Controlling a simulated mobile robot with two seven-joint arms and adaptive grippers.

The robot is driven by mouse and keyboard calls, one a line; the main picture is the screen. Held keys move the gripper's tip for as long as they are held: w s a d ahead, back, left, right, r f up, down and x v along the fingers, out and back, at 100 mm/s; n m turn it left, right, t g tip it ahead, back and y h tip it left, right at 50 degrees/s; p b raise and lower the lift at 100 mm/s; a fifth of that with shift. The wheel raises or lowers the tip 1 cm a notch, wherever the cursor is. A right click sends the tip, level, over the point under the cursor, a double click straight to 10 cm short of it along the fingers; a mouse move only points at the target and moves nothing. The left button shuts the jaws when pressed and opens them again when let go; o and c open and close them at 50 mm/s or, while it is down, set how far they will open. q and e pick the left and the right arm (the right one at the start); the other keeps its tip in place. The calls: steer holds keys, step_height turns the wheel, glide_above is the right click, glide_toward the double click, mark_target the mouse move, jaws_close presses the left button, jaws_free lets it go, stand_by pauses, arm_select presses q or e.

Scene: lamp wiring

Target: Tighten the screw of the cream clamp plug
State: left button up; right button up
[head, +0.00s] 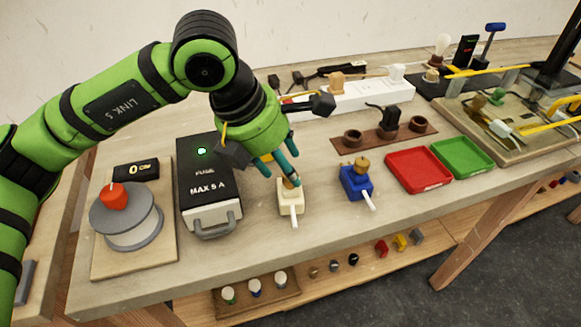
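The cream clamp plug (290,203) stands on the table in the middle of the head view, with a white pin or lead pointing toward the front edge. A brownish screw knob (289,183) on its top is partly hidden by the fingers. My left gripper (284,178) points down right over the plug, its teal fingertips at the height of the knob. One fingertip overlaps the knob in the picture. I cannot tell whether the fingers grip it. My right gripper is not in view.
A blue clamp plug (355,182) with a wooden knob stands to the right. A black fuse box (205,180) with a green light is close on the left. Further right are a red tray (418,171) and a green tray (463,157). A white power strip (360,95) lies behind.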

arm_select(q)
steer(key=shift+w+d+f, duration=0.1)
steer(key=shift+d+f, duration=0.1)
steer(key=shift+f, duration=0.35)
steer(key=shift+d+f, duration=0.15)
steer(key=shift+f, duration=0.35)
jaws_close()
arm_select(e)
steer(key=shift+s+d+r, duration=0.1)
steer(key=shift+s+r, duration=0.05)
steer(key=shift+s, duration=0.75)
arm_select(q)
steer(key=shift+f, duration=0.1)
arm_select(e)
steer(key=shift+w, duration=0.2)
